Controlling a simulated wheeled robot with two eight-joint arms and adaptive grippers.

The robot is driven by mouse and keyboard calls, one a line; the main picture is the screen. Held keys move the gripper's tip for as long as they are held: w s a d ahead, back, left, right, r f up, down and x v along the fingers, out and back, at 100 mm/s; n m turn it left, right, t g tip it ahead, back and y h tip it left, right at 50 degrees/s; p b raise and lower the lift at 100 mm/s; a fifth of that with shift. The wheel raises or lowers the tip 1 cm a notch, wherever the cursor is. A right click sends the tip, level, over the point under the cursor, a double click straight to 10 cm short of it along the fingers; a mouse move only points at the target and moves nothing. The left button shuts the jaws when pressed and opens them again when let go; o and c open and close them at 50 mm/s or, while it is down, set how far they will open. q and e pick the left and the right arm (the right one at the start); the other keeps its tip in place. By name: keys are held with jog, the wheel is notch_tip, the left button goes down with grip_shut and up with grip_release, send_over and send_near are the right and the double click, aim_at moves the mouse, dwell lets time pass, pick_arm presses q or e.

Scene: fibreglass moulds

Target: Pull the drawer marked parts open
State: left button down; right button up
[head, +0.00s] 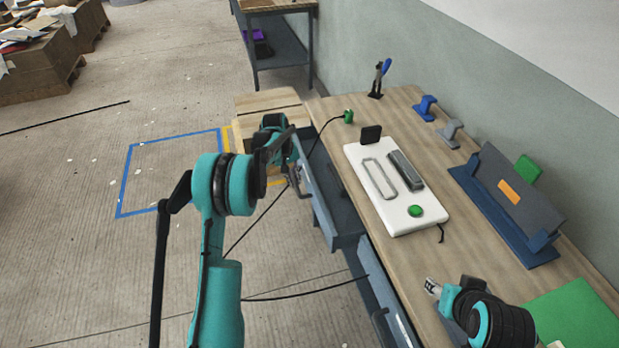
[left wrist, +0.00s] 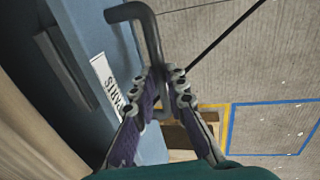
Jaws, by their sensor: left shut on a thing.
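The blue-grey drawer marked parts (head: 320,200) is on the bench's left side, and its front appears to stand out from the bench, partly open. Its white label (left wrist: 106,84) shows beside the handle in the left wrist view. My left gripper (head: 294,180) is at this drawer's front, and in the left wrist view (left wrist: 168,85) its fingers are shut on the dark bar handle (left wrist: 148,38). My right gripper (head: 432,287) is over the near part of the bench, apart from the drawer, and its finger opening is too small to judge.
A second drawer (head: 378,280) with its own handle is nearer on the same bench. The wooden benchtop (head: 350,210) holds a white board (head: 400,205) and a blue-grey stand (head: 510,200). Black cables cross the floor. The floor left of the bench is mostly clear.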

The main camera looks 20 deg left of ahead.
pick_arm(q)
jog(key=s+a, duration=0.6)
jog(key=a, duration=0.3)
jog(key=s+a, duration=0.7)
jog(key=a, duration=0.3)
jog(key=shift+a+p, duration=0.25)
jog(key=shift+p, duration=0.1)
jog(key=shift+s, duration=0.1)
jog(key=c, duration=1.5)
grip_release()
jog(key=shift+c, duration=0.2)
notch_tip(320, 180, up, 12)
jog(key=s+a, duration=0.1)
jog(key=shift+a, duration=0.4)
jog(key=shift+s+f, duration=0.1)
jog(key=shift+f, duration=0.05)
